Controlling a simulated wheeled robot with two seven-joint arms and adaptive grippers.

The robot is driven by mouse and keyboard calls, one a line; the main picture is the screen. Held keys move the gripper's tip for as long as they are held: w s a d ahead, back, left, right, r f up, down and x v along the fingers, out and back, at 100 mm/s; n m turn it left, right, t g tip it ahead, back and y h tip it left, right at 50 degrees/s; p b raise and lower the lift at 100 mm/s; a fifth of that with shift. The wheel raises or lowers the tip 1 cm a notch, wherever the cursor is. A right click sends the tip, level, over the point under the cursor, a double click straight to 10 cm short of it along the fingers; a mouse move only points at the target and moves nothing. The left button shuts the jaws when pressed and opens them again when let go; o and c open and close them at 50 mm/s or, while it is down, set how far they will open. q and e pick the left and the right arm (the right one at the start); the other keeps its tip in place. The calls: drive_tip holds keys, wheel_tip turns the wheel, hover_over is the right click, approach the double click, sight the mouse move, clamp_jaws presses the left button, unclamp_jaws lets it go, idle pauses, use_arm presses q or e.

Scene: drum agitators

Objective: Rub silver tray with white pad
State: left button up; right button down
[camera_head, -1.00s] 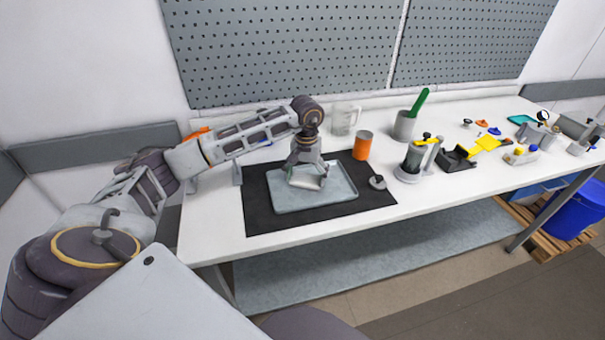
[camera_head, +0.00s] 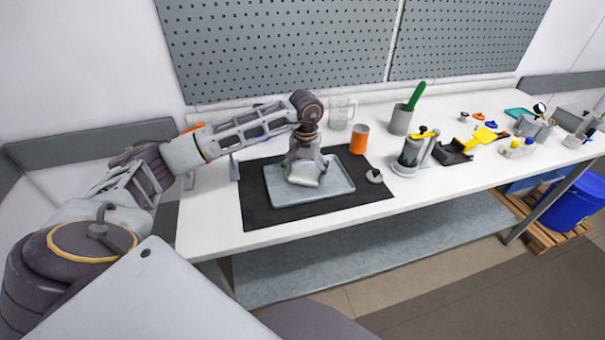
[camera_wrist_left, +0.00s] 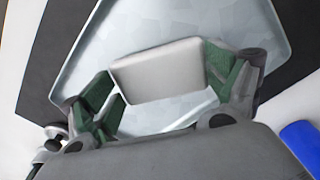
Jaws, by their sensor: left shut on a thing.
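The silver tray (camera_head: 335,187) lies flat on a black mat (camera_head: 262,214) on the white workbench. It also shows in the left wrist view (camera_wrist_left: 160,22). My left gripper (camera_head: 303,171) reaches down over the tray's middle. It is shut on the white pad (camera_head: 305,180), which sits between its green-lined fingers in the left wrist view (camera_wrist_left: 158,70). The pad is low over the tray; I cannot tell for certain whether its underside touches it. My right gripper does not show.
An orange can (camera_head: 359,139) stands behind the tray's right end, near a clear mug (camera_head: 342,114) and a grey cup (camera_head: 401,120). A small grey round item (camera_head: 374,176) sits on the mat's right side. Several tools and parts fill the bench to the right.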

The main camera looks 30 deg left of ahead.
use_arm(q)
drive_tip(key=shift+w+d+r+p, duration=0.15)
drive_tip(key=shift+r+p, duration=0.15)
drive_tip(key=shift+r, duration=0.35)
drive_tip(key=shift+d+r+p, duration=0.1)
drive_tip(key=shift+r+p, duration=0.2)
drive_tip(key=shift+r, duration=0.35)
drive_tip(key=shift+r+p, duration=0.6)
drive_tip(key=shift+r, duration=0.65)
drive_tip(key=shift+r+p, duration=0.8)
drive_tip(key=shift+r, duration=0.75)
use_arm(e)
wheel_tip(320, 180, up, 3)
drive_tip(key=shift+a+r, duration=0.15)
use_arm(q)
drive_tip(key=shift+f, duration=0.1)
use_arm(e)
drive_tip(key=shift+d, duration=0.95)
